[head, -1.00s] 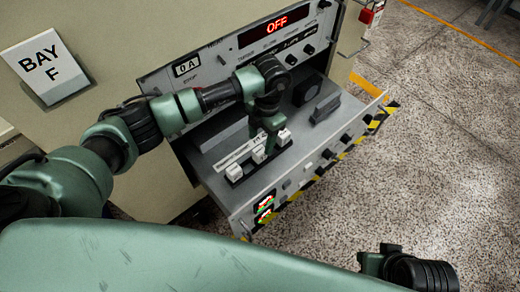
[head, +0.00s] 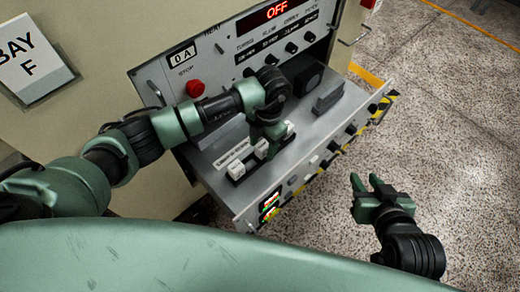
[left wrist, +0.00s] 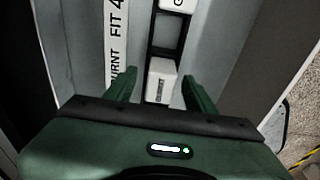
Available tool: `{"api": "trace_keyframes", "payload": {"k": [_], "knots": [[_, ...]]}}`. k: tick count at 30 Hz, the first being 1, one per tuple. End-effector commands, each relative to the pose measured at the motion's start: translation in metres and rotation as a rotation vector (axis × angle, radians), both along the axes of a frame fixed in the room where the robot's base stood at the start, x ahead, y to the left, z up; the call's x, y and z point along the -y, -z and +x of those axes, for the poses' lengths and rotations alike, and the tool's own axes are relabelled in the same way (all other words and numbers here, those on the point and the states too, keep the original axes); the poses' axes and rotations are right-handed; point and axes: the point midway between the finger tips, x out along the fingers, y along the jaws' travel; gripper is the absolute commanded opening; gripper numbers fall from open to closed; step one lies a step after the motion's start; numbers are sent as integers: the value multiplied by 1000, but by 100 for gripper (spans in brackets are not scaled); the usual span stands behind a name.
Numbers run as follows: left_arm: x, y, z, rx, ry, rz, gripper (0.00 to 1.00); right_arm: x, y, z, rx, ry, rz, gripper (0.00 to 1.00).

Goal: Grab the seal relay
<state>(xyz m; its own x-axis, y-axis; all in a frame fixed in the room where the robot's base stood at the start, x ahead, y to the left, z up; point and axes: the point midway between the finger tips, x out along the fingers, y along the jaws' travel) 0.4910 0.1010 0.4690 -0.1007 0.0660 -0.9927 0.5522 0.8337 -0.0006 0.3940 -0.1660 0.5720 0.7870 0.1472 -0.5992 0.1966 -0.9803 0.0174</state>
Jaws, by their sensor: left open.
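White block-shaped relays stand in a dark rail in the pulled-out drawer; one (head: 236,170) is at the near end of the row, another (head: 262,150) in the middle. My left gripper (head: 269,138) points down over the row and partly hides it. In the left wrist view, the open left gripper (left wrist: 160,88) has a white relay (left wrist: 160,80) between its fingers, with gaps at the sides. Its small marking is unreadable, so I cannot tell which one is the seal relay. My right gripper (head: 366,182) is open and empty, out over the floor.
The drawer (head: 212,172) projects from a cabinet whose display (head: 277,10) reads OFF. A red stop button (head: 195,88) and knobs sit on its face. A grey block (head: 327,97) and a dark box stand farther back in the drawer. A printed strip (left wrist: 115,45) runs beside the rail.

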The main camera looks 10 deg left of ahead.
Motion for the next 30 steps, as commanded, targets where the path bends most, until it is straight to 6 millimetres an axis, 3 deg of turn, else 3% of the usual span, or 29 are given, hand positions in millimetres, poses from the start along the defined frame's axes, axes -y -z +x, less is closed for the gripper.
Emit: {"api": "trace_keyframes", "payload": {"k": [9, 15, 30], "knots": [[1, 1, -1, 0, 1, 0, 55, -1, -3, 3, 21, -1, 5, 31], [1, 1, -1, 0, 1, 0, 0, -1, -3, 3, 20, -1, 5, 31], [-1, -3, 1, 0, 0, 0, 0, 2, 3, -5, -28, 1, -6, 31]]}}
